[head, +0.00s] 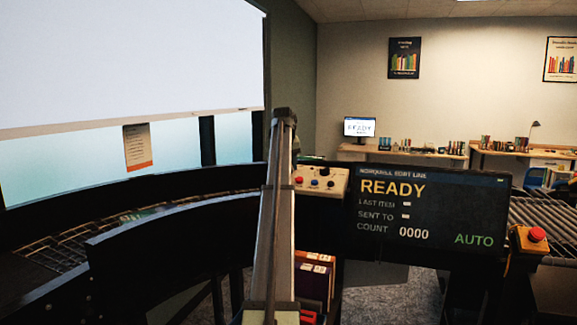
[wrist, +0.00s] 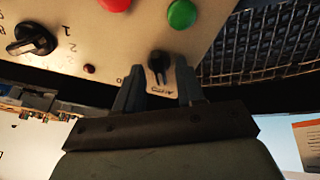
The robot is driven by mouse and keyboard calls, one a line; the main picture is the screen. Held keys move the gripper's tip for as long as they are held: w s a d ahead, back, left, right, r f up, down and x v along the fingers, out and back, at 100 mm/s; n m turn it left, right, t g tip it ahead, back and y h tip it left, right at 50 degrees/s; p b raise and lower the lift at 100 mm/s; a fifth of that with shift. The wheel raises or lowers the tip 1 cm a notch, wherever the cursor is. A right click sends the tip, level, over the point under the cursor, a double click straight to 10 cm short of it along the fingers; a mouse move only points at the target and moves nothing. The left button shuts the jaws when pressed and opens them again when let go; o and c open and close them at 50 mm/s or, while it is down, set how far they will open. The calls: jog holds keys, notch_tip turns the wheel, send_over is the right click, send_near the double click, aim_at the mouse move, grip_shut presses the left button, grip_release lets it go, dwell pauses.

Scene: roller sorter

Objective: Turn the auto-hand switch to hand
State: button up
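The auto-hand switch (wrist: 159,62) is a small black knob on the cream control panel (wrist: 135,40). In the wrist view the panel appears turned over, and the knob stands nearly upright beside a small label that seems to read AUTO. My gripper (wrist: 158,82) is open, with one finger on each side of the knob and a gap showing on both sides. I cannot tell whether the fingertips reach past the knob's face. In the head view the panel (head: 333,188) is partly behind my arm, and my gripper is hidden. The screen (head: 430,214) reads READY, count 0000 and AUTO.
Near the switch are a green button (wrist: 182,14), a red button (wrist: 114,3) and a larger black numbered dial (wrist: 32,38). A red emergency button (head: 537,235) sits on a box right of the screen. A dark curved conveyor wall (head: 170,225) runs left of my arm.

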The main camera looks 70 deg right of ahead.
jog(key=shift+c, duration=0.2)
grip_shut()
jog(key=shift+m, duration=0.3)
jog(key=m, duration=0.5)
jog(key=shift+s+g, duration=0.1)
jog(key=shift+g, duration=0.2)
jog(key=m, duration=0.6)
jog(key=shift+s+g, duration=0.1)
jog(key=shift+g, duration=0.2)
jog(key=shift+m, duration=0.3)
